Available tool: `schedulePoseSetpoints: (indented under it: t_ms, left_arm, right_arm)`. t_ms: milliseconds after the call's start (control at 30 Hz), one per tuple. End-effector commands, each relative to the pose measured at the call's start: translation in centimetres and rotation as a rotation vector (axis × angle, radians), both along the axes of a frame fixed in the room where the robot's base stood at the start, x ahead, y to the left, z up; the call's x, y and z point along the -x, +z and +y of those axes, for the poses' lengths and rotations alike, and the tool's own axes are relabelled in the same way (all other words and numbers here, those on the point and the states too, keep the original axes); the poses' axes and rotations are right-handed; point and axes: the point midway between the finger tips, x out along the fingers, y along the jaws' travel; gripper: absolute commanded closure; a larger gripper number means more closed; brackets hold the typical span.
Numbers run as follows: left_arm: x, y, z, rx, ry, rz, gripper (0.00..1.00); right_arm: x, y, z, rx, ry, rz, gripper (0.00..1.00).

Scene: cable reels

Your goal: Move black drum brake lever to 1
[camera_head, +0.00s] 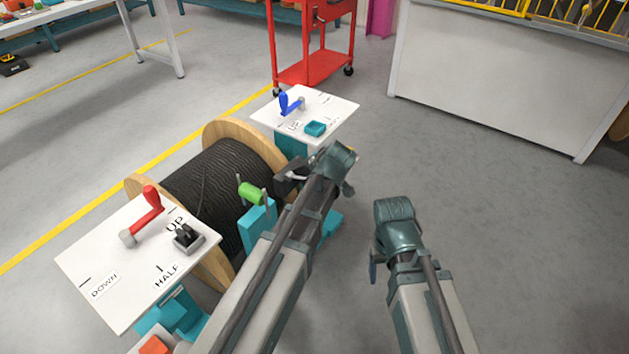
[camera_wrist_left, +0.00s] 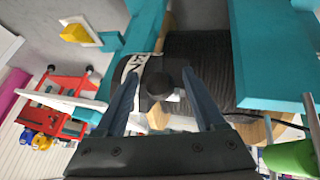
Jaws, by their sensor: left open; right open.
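The black cable drum (camera_head: 225,180) has wooden flanges and lies between two teal stands; its cable also shows in the left wrist view (camera_wrist_left: 205,60). My left gripper (camera_head: 284,176) is beside the drum, near the green handle (camera_head: 252,194). In the left wrist view, its open fingers (camera_wrist_left: 160,75) straddle a round black knob (camera_wrist_left: 161,84). The knob lies in front of a dark plate with a white lettered label (camera_wrist_left: 134,66). I cannot tell whether the fingers touch it. No "1" is readable. My right gripper (camera_head: 376,266) is open, apart, mostly hidden behind its wrist.
A white panel with a red lever (camera_head: 147,213) and UP, HALF, DOWN marks stands front left. A white panel with a blue lever (camera_head: 289,103) stands beyond the drum. A red cart (camera_head: 310,65) and white counter (camera_head: 490,85) stand behind. Floor at right is clear.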

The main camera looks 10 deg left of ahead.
Motion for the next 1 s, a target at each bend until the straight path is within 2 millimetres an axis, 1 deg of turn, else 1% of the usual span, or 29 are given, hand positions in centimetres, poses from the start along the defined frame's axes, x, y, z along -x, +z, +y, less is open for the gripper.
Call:
schedulePoseSetpoints:
  t_ms: [167, 267, 700, 900, 1000]
  left_arm:
    - [0.1, 0.4, -0.1, 0.000, 0.000, 0.000, 0.29]
    - [0.5, 1.3, -0.4, 0.000, -0.001, 0.000, 0.29]
    - [3.8, 8.0, -3.1, 0.000, -0.002, 0.001, 0.29]
    - [5.0, 10.2, -4.2, 0.000, -0.001, 0.000, 0.29]
    - [5.4, 10.9, -4.6, 0.000, -0.001, 0.000, 0.29]
  right_arm:
    - [0.0, 0.4, 0.0, 0.000, 0.000, 0.000, 0.29]
    - [0.0, 1.3, 0.0, -0.002, 0.000, 0.001, 0.29]
    - [0.1, 8.0, 0.2, -0.011, -0.004, 0.004, 0.29]
    - [0.1, 10.2, 0.2, -0.011, -0.004, 0.004, 0.29]
    - [0.1, 10.9, 0.2, -0.011, -0.004, 0.004, 0.29]
